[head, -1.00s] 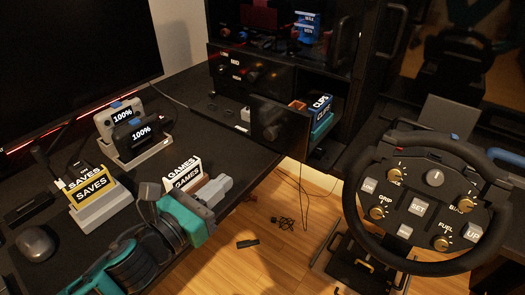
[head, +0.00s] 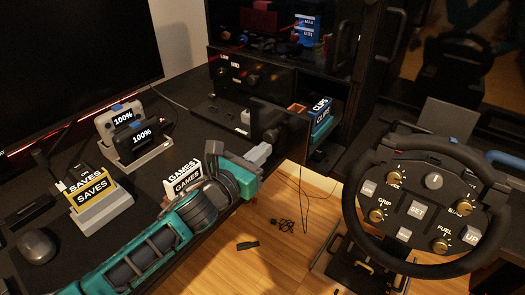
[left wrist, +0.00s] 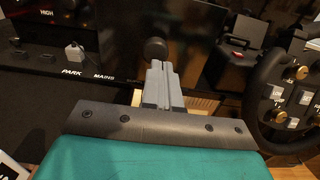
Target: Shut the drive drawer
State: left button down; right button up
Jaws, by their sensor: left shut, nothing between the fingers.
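The drive drawer stands out from the black cabinet; its dark front panel (head: 292,133) faces the desk side. Blue and teal boxes marked CLIPS (head: 320,112) show behind that panel. The panel also fills the upper middle of the left wrist view (left wrist: 190,45), with a round dark knob (left wrist: 157,48) on it. My left gripper (head: 262,152) is shut and empty, just in front of the panel. In the left wrist view its grey fingers (left wrist: 158,72) point at the knob from just below. I cannot tell whether they touch. My right gripper is out of view.
GAMES (head: 184,172) and SAVES (head: 92,190) boxes and a dock with 100% drives (head: 140,150) stand on the desk near my left arm. The steering wheel (head: 430,205) is at right. Cables (head: 285,225) lie on the wooden floor.

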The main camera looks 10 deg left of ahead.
pick_arm(q)
jog(key=shift+w+d, duration=0.15)
jog(key=shift+w, duration=0.15)
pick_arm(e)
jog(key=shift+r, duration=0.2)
